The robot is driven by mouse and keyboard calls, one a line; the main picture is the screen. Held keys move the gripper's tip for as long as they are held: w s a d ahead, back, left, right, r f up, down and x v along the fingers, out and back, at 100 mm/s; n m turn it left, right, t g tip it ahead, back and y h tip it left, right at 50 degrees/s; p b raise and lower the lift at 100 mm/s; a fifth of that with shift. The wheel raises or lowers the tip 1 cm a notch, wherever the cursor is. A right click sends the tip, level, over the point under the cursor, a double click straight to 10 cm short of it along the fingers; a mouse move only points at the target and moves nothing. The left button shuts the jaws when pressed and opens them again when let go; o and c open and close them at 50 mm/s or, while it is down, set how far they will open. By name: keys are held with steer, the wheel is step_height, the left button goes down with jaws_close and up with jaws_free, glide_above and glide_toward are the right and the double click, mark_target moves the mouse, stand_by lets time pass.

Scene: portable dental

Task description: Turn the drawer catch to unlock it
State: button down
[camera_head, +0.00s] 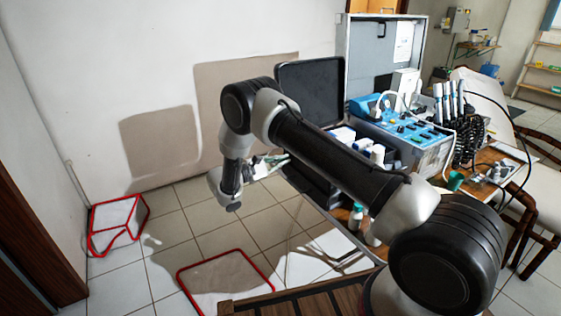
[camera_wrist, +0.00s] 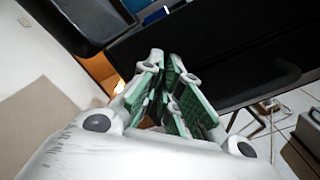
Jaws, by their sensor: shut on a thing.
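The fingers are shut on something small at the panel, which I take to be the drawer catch. The catch itself is hidden between the fingertips, so its angle cannot be told. In the head view my arm covers much of the case front.
The blue dental unit (camera_head: 408,128) with handpieces stands on the table at the right. An open black lid (camera_head: 312,90) rises behind my gripper. Red-edged frames (camera_head: 117,222) lie on the tiled floor at the left. The floor between is mostly open.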

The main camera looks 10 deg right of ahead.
steer(key=shift+s+d+f+m, duration=0.1)
steer(key=shift+f+m, duration=0.15)
steer(key=shift+m, duration=1.25)
steer(key=shift+s+a+f+m, duration=0.1)
steer(key=shift+f+m, duration=0.1)
steer(key=shift+m, duration=1.3)
steer(key=shift+s+d+f+m, duration=0.1)
steer(key=shift+f+m, duration=0.15)
steer(key=shift+m, duration=1.25)
steer(key=c, duration=1.6)
jaws_free()
steer(key=shift+c, duration=0.2)
steer(key=v, duration=1.2)
